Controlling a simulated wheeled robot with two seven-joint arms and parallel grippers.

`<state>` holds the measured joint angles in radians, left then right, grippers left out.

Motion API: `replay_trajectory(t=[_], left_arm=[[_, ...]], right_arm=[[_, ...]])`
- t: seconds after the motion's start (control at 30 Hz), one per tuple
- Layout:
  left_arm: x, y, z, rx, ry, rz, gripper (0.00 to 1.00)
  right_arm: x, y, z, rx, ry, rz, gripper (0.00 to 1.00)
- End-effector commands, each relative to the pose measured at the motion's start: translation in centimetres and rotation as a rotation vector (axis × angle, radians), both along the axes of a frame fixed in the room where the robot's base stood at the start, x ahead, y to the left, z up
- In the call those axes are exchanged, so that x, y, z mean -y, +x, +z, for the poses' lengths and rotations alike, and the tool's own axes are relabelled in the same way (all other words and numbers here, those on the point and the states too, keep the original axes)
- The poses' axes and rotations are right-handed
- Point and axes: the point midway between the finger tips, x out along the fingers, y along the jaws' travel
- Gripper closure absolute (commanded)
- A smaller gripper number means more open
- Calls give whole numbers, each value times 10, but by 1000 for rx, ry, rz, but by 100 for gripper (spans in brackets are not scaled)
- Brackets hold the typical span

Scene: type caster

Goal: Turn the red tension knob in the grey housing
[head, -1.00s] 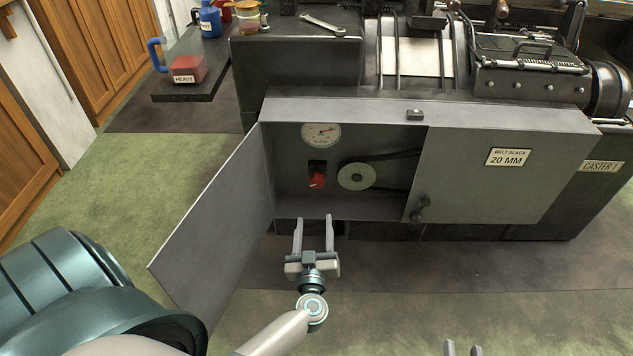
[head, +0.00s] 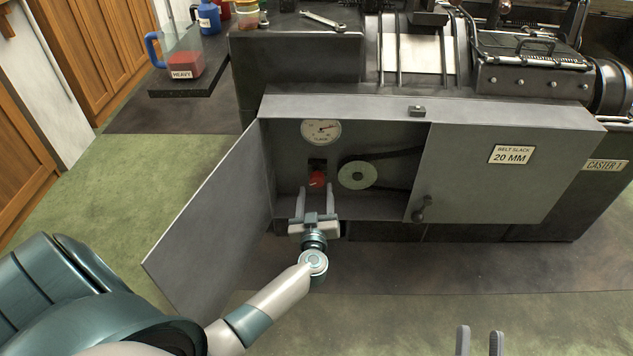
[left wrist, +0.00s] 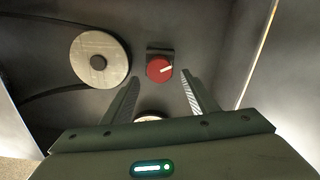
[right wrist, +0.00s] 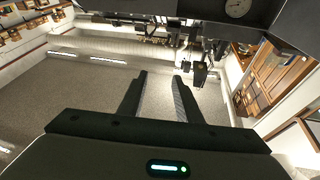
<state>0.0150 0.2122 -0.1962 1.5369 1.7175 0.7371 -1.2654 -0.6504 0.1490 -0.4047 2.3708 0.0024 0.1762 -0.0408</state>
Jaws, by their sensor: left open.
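The red tension knob (head: 318,179) sits inside the open grey housing (head: 510,130), below a round dial gauge (head: 321,131). In the left wrist view the knob (left wrist: 159,69) shows a white pointer line and lies just beyond the fingertips, between their lines. My left gripper (head: 314,190) is open and empty at the housing's opening, its fingers pointing at the knob; it does not appear to touch it. My right gripper (head: 480,340) shows only its fingertips at the bottom edge of the head view. In the right wrist view it is open and empty (right wrist: 160,82).
The housing's open door (head: 210,215) stands to the left of my left gripper. A pale pulley (head: 357,174) with a dark belt is right of the knob. A label (head: 511,154) reads "BELT SLACK 20 MM". A wrench (head: 323,20) and a jug (head: 180,60) are above. The floor in front is clear.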

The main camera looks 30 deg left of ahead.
Motion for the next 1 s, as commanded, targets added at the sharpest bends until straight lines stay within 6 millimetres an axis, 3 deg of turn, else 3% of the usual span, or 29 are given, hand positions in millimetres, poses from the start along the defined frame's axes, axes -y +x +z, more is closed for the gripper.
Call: replay_trajectory(t=[0.27,0.5,0.9,1.0], left_arm=[[-18,29,0,2,1,-1,47],[-30,49,-1,0,1,0,47],[-33,53,0,0,0,-1,47],[-33,53,0,1,1,-1,68]], right_arm=[[1,-20,28,173,68,-3,69],[9,-20,48,283,99,-19,69],[11,-21,53,307,106,-23,69],[11,-21,53,307,106,-23,69]])
